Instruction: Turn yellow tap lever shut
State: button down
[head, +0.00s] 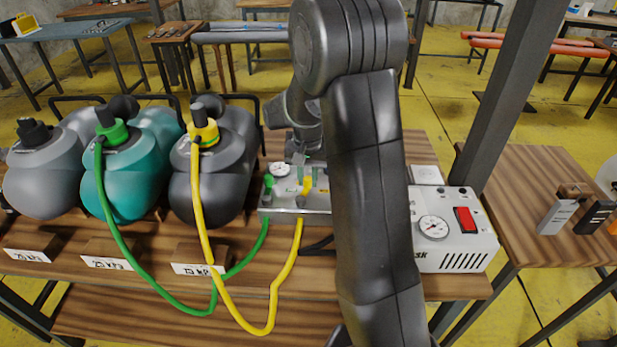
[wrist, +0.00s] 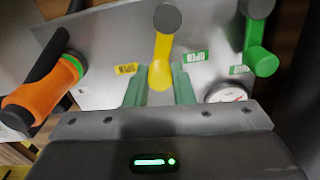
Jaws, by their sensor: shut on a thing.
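The yellow tap lever (wrist: 163,52) is on a grey metal panel (wrist: 210,35). In the wrist view it runs from a rounded yellow base up to a dark grey round end near the top edge. My gripper (wrist: 160,86) has its two green fingers on either side of the yellow base, shut on the lever. In the head view my gripper (head: 307,177) reaches down over the panel. The yellow lever (head: 307,187) shows there only as a small patch. A yellow label (wrist: 126,69) and a green label (wrist: 195,57) lie left and right of the lever; their wording is unclear.
Yellow hose (head: 272,300) and green hose (head: 150,292) hang in front. A white box (head: 455,235) stands right of my arm.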

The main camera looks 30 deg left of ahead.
jog(key=shift+s+a+n, duration=0.15)
jog(key=shift+a+n, duration=0.3)
jog(key=shift+n, duration=0.55)
jog(key=shift+s+a+n, duration=0.15)
jog(key=shift+a+n, duration=0.25)
jog(key=shift+n, duration=0.6)
jog(key=c, duration=1.2)
grip_release()
jog(key=shift+c, duration=0.2)
notch_tip(320, 180, up, 14)
jog(key=shift+f, duration=0.15)
notch_tip(320, 180, down, 14)
jog(key=shift+r, duration=0.1)
